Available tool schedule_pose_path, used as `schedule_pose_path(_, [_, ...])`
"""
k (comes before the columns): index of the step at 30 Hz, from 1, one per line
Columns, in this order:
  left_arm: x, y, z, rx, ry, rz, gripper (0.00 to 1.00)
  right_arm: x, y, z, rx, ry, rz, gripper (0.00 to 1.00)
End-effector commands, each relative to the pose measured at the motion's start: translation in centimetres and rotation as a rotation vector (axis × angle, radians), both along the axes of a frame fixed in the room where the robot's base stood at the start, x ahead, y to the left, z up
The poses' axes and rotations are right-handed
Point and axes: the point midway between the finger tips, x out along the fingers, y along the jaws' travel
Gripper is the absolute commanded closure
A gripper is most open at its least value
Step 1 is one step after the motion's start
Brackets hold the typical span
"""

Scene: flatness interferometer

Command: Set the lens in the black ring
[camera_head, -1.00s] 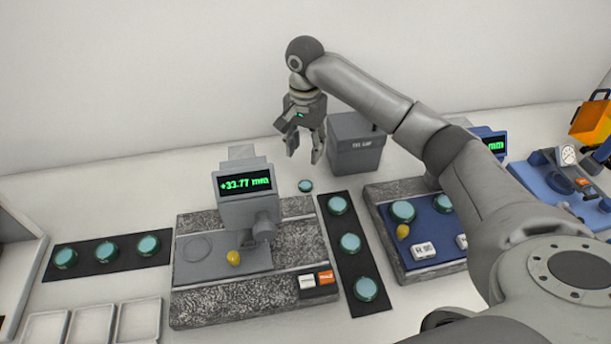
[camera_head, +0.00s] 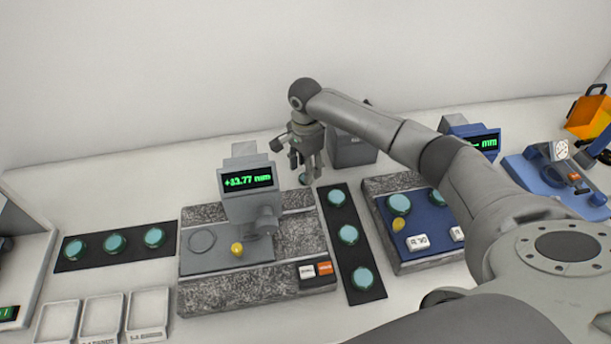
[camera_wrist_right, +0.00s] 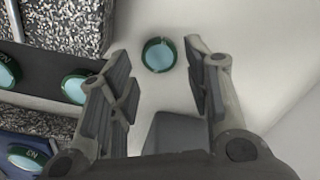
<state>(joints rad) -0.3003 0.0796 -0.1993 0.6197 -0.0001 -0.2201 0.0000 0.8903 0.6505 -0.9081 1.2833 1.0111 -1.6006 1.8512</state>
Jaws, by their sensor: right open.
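A loose lens, a pale teal disc with a green rim, lies on the white table and shows between the fingers in the right wrist view (camera_wrist_right: 159,54). In the head view this lens (camera_head: 304,180) is partly covered by the fingers. My right gripper (camera_head: 308,172) is just above it, open and empty, with a finger on either side in the right wrist view (camera_wrist_right: 157,62). A thin dark circle (camera_head: 202,241) marks the grey plate of the middle gauge; I cannot tell if this is the black ring. My left gripper is out of view.
The middle gauge (camera_head: 247,203) stands on a granite base. Black strips with similar discs lie left (camera_head: 78,265) and right (camera_head: 362,258) of it. A grey bin (camera_head: 350,155) stands close beside the gripper. A blue gauge base (camera_head: 430,228) is at right.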

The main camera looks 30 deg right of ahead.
Motion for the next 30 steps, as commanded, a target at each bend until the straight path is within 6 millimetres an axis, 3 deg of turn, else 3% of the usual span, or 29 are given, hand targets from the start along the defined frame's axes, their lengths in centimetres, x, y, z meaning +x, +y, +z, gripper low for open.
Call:
schedule_pose_path(6, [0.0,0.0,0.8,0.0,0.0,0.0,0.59,-0.1,0.0,-2.5,0.0,0.001,0.0,0.55])
schedule_pose_path(14, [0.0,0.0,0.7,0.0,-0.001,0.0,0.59,-0.1,0.1,-2.8,0.0,-0.001,0.001,0.55])
schedule_pose_path(21, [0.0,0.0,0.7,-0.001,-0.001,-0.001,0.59,-0.1,0.0,-2.7,0.0,-0.001,0.001,0.85])
schedule_pose_path(30, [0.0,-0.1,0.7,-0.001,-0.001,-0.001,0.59,0.0,0.0,-2.5,0.0,-0.002,0.001,0.89])
